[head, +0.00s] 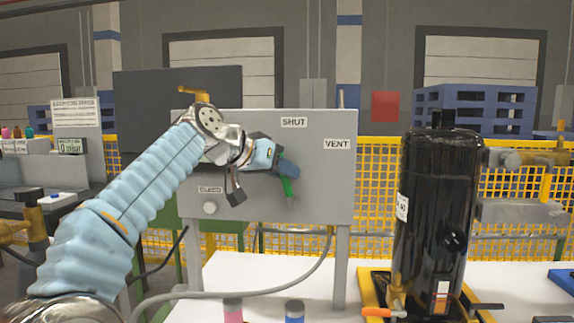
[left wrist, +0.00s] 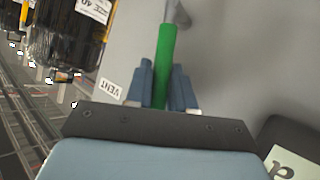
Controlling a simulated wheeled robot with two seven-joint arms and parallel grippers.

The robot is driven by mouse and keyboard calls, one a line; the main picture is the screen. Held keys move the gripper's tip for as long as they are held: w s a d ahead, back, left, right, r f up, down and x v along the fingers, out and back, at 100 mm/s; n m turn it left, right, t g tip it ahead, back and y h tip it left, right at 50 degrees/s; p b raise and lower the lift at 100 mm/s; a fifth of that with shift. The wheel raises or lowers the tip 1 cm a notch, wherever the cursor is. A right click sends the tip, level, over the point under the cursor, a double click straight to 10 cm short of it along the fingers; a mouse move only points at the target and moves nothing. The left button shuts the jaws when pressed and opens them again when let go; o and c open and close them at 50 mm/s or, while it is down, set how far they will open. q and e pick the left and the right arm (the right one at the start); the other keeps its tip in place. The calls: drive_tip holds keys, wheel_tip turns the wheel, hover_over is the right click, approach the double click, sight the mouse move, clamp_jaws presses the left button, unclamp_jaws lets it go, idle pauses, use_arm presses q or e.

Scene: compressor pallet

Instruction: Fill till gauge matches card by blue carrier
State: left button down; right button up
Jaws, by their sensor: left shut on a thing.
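My left gripper (head: 287,170) is at the front of the grey panel (head: 330,190), shut on a green lever handle (head: 287,188). In the left wrist view the blue fingers (left wrist: 162,88) sit on either side of the green handle (left wrist: 166,50). The lever's pivot is hidden by my gripper. SHUT (head: 293,122) and VENT (head: 337,144) labels are on the panel. A small gauge display (head: 71,146) at the left seems to read 0 mbar. My right gripper is not in view.
A black compressor (head: 435,215) stands right of the panel on a yellow base. A grey hose (head: 255,293) curves below the panel. A yellow mesh fence (head: 385,170) runs behind. The white tabletop (head: 255,268) has free room between panel and compressor.

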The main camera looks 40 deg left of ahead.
use_arm(q)
drive_tip(key=shift+w+d+r+m+g+y, duration=0.15)
drive_tip(key=shift+w+d+m+g+y, duration=0.4)
drive_tip(key=shift+d+g, duration=0.2)
drive_tip(key=c, duration=1.3)
unclamp_jaws()
drive_tip(key=shift+c, duration=0.2)
drive_tip(key=shift+s, duration=0.1)
drive_tip(key=v, duration=1.3)
drive_tip(key=shift+s, duration=0.3)
drive_tip(key=shift+d+r, duration=0.15)
